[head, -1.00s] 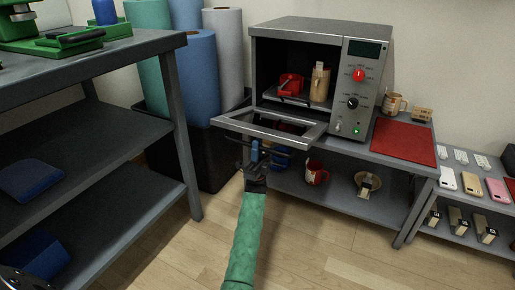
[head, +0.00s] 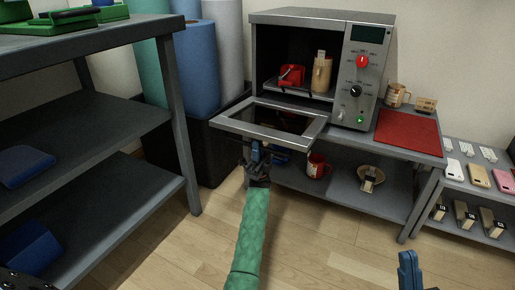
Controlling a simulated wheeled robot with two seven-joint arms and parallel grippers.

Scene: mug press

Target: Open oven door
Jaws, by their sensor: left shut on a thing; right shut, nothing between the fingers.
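The grey oven (head: 362,62) stands on a low shelf unit. Its door (head: 272,118) is open, swung down to about level in front of the dark cavity, with a framed window. Inside the cavity are a red object (head: 291,76) and a beige mug (head: 322,76) holding a small pale piece. My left gripper (head: 262,154), on a green-sleeved arm, is shut at the door's front edge, on what seems to be its handle. The handle is mostly hidden. My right gripper (head: 408,268) shows at the bottom right, blue-fingered, shut and empty, apart from everything.
A red mat (head: 408,132) and a mug (head: 396,95) are right of the oven. Below, a red mug (head: 317,166) and a plate (head: 371,174) sit on the lower shelf. A tall grey rack (head: 140,195) stands at left. The floor in front is clear.

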